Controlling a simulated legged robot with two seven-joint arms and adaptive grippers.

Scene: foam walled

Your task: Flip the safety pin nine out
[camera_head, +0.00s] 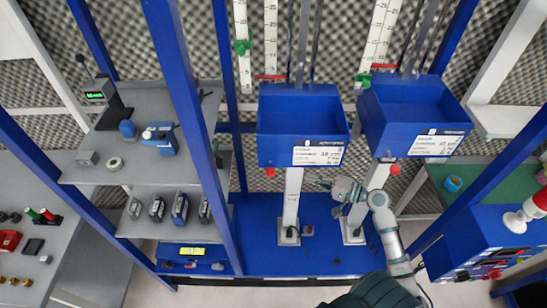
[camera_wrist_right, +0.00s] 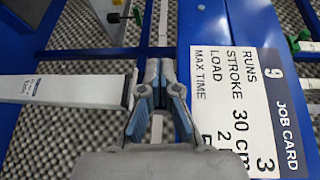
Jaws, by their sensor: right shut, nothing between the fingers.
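My right gripper (camera_head: 322,184) is just below the front of the left blue box (camera_head: 290,118), beside its white post (camera_head: 291,205). In the wrist view my right gripper (camera_wrist_right: 166,72) is shut and empty, with grey-blue fingers together. A job card numbered 9 (camera_wrist_right: 262,105) is close on the right of the fingers. In the head view a card (camera_head: 318,156) is on the left box. A red knob (camera_head: 270,172) hangs under this box and another red knob (camera_head: 394,169) under the right box. I cannot tell which part is the safety pin. My left gripper is out of view.
The right blue box (camera_head: 412,112) stands on its own post beside my right arm. Rulers with green and red markers rise behind. The blue base (camera_head: 262,250) is mostly clear.

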